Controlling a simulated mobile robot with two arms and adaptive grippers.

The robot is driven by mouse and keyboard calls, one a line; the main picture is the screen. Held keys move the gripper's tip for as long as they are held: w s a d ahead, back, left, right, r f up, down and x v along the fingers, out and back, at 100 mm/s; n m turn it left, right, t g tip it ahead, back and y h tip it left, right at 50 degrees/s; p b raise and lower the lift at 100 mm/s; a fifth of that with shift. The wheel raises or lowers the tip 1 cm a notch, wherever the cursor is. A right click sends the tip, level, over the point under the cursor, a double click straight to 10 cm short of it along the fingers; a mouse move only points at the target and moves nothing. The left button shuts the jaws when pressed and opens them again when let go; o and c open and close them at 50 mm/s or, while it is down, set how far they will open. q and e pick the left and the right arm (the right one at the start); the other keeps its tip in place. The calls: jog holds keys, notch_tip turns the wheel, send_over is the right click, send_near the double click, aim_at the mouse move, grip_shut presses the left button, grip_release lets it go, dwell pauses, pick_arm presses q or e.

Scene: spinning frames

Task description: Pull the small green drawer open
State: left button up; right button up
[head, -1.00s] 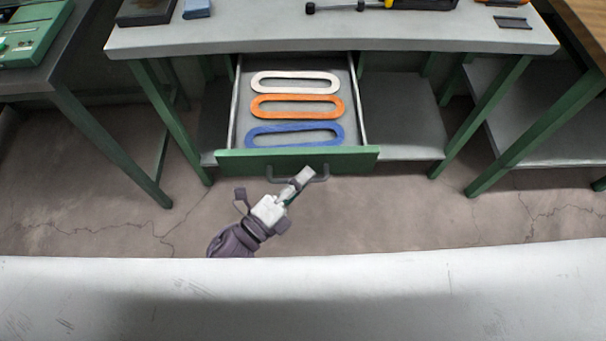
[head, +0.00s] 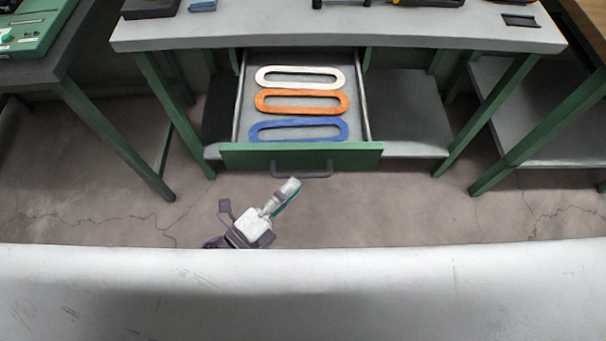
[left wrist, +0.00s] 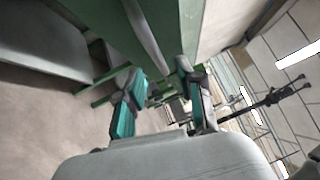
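The small green drawer (head: 228,156) stands pulled out from under the grey workbench, its inside showing. Its dark bar handle (head: 302,175) is on the front panel. A grey bar, seemingly the handle (left wrist: 146,38), lies ahead of the fingers against the green front. My right gripper is not in view.
White (head: 300,71), orange (head: 260,103) and blue (head: 258,133) oblong rings lie in the drawer. Green bench legs (head: 172,115) stand on both sides. Tools lie on the workbench top (head: 330,30). The floor (head: 400,210) before the drawer is clear.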

pick_arm(q)
jog(key=r+v, duration=0.1)
jog(key=v, duration=0.6)
jog(key=shift+f, duration=0.5)
jog(key=shift+f, duration=0.1)
jog(key=a+f+n+g+y+p, duration=0.1)
jog(key=a+f+n+y, duration=0.3)
jog(key=f, duration=0.5)
jog(key=s+a+f+n+g+y+p, duration=0.1)
jog(key=a+f+n+y, duration=0.2)
jog(key=f+n, duration=0.4)
jog(key=a+f+n+g+y+p, duration=0.1)
jog(key=a+f+n+g+y, duration=0.2)
jog(key=f, duration=0.7)
jog(key=s+a+f+n+g+y, duration=0.2)
jog(key=s+f+n, duration=0.4)
jog(key=s, duration=0.4)
jog(key=s+a+f+n+g+y+p, duration=0.1)
jog(key=s+a+f+n+g, duration=0.3)
jog(key=s+f, duration=0.4)
jog(key=s+n+g, duration=0.1)
jog(key=s+n, duration=0.1)
jog(key=s, duration=0.1)
jog(key=shift+s+g+y, duration=0.25)
jog(key=shift+g+y, duration=0.15)
